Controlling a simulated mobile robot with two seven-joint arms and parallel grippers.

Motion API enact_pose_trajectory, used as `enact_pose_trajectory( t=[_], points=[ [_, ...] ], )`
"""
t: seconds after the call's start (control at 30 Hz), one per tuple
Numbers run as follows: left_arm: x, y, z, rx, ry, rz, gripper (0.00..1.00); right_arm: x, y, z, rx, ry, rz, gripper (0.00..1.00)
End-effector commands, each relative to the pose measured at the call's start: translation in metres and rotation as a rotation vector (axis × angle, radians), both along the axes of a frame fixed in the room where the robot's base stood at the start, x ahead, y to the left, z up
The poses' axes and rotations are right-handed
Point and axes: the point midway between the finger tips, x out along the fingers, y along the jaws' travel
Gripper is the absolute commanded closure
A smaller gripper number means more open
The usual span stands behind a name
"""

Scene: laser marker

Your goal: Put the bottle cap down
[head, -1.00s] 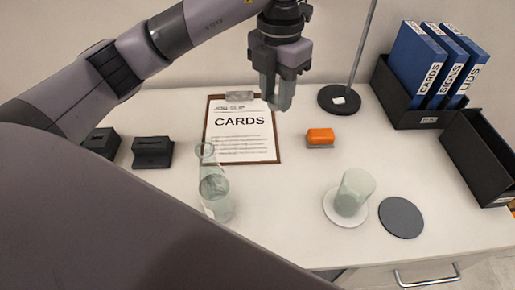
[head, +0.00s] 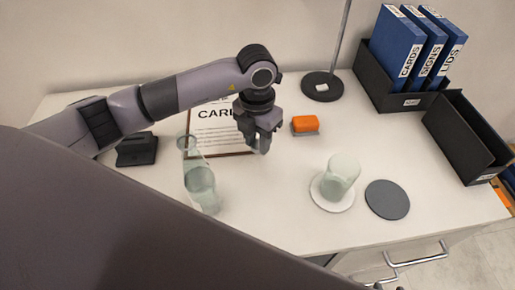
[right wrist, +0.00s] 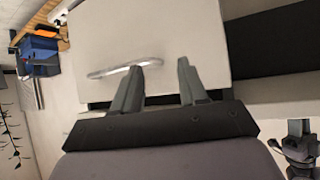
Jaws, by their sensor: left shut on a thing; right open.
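My left gripper (head: 260,147) is low over the table, at the right edge of the clipboard. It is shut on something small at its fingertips. That is presumably the bottle cap, but the fingers hide it and I cannot make out its shape. I cannot tell whether it touches the surface. A clear glass bottle (head: 201,187) stands to the left of the gripper, with its neck open. My right gripper (right wrist: 160,80) is open and empty in the right wrist view, in front of a pale drawer front (right wrist: 160,35) with a metal handle (right wrist: 125,68).
The clipboard (head: 222,138) lies behind the bottle, partly covered by my left arm. An orange block (head: 305,124) sits right of the gripper. A frosted cup (head: 342,172) stands on a white disc (head: 325,202), beside a grey disc (head: 387,200). The front middle table is clear.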

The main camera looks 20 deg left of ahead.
Motion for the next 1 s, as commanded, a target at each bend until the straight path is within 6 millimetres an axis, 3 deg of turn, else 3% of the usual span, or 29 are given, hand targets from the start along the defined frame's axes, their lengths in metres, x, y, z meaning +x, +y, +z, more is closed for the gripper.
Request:
enact_pose_trajectory(
  t=[0.27,1.0],
  points=[
    [-0.001,0.0,-0.038,0.001,0.003,0.0,0.95,0.0,0.0,-0.001,0.0,0.001,0.0,0.57],
    [-0.001,0.0,-0.052,0.001,0.004,0.0,0.95,0.0,0.001,-0.009,0.004,0.009,0.0,0.57]
  ],
)
